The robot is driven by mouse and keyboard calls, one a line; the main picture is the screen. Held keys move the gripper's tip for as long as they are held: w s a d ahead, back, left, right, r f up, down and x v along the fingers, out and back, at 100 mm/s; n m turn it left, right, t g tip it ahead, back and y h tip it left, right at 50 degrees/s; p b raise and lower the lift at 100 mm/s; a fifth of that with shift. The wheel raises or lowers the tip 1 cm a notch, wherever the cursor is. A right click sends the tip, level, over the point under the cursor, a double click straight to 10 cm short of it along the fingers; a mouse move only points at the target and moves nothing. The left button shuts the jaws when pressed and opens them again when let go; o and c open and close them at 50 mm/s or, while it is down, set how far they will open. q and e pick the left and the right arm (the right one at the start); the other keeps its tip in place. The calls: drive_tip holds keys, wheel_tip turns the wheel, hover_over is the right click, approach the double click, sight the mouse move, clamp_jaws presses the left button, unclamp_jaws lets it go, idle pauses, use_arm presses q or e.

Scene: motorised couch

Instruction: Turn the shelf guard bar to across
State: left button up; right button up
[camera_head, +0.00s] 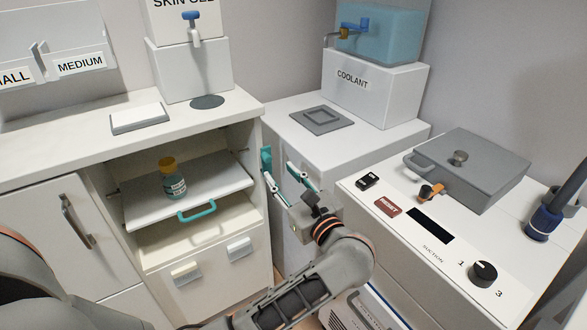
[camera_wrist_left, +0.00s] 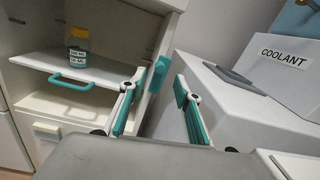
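A white shelf (camera_head: 140,205) sticks out of the open cabinet bay, with a teal bar-shaped handle (camera_head: 197,211) on its front edge. The shelf and its handle (camera_wrist_left: 70,82) also show in the left wrist view. A bottle with a yellow cap (camera_head: 174,182) stands upright on the shelf. My left gripper (camera_head: 280,165) is open, its teal-padded fingertips apart by the cabinet's right front edge, right of the handle. In the left wrist view the gap between the fingertips (camera_wrist_left: 170,82) looks empty. My right gripper is out of view.
Right of the bay stands a white cabinet with the coolant tank (camera_head: 380,38). A counter with a suction panel (camera_head: 430,225) and a grey lidded box (camera_head: 467,168) is at the right. A closed door with a handle (camera_head: 75,220) is left of the bay.

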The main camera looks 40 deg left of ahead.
sight(269, 160)
use_arm(q)
drive_tip(key=x, duration=0.7)
drive_tip(key=shift+w+a+f+b, duration=0.2)
drive_tip(key=shift+w+a+b, duration=0.1)
drive_tip(key=shift+b, duration=0.1)
clamp_jaws()
